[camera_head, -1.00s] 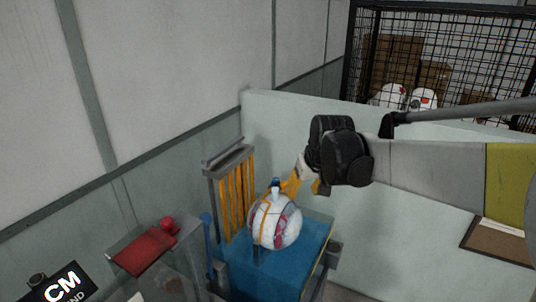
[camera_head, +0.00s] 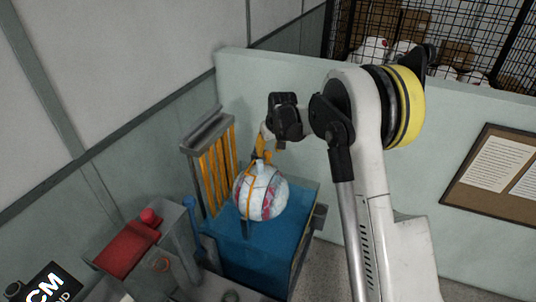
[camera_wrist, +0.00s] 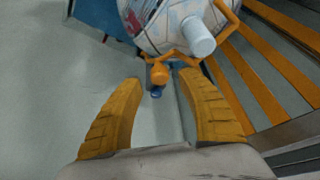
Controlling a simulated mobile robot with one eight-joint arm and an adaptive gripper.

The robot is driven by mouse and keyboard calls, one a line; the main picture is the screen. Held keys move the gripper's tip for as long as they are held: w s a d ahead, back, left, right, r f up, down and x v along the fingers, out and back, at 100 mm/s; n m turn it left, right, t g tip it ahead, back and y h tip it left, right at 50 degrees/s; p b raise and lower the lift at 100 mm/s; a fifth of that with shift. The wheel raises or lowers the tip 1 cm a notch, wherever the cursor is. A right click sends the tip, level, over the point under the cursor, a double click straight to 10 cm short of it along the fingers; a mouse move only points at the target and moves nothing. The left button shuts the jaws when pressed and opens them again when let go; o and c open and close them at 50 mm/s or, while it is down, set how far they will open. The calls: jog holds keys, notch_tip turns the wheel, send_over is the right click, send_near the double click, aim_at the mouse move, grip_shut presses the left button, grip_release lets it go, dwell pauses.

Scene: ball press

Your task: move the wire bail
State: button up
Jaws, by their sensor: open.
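A white ball with coloured patches (camera_head: 267,197) sits on the blue press bed (camera_head: 262,255). The wire bail (camera_head: 249,192) is a thin orange wire running over the ball. In the wrist view, the orange bail (camera_wrist: 186,60) bends around the ball's edge near a white stub (camera_wrist: 198,40). An orange knob (camera_wrist: 160,74) with a blue end shows beside it. My gripper (camera_head: 262,143) is at the ball's upper far side. In the wrist view, its yellow fingers (camera_wrist: 160,82) are apart, with the knob appearing between their tips. I cannot tell the depth between them.
A rack of orange slats (camera_head: 217,170) stands left of the ball, close to my gripper. A box with a red lid (camera_head: 128,248) stands at lower left. A pale partition wall (camera_head: 300,110) runs behind, with a notice board (camera_head: 490,178) at right.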

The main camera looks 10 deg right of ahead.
jog(key=shift+x, duration=1.1)
grip_shut()
jog(key=shift+w, duration=0.1)
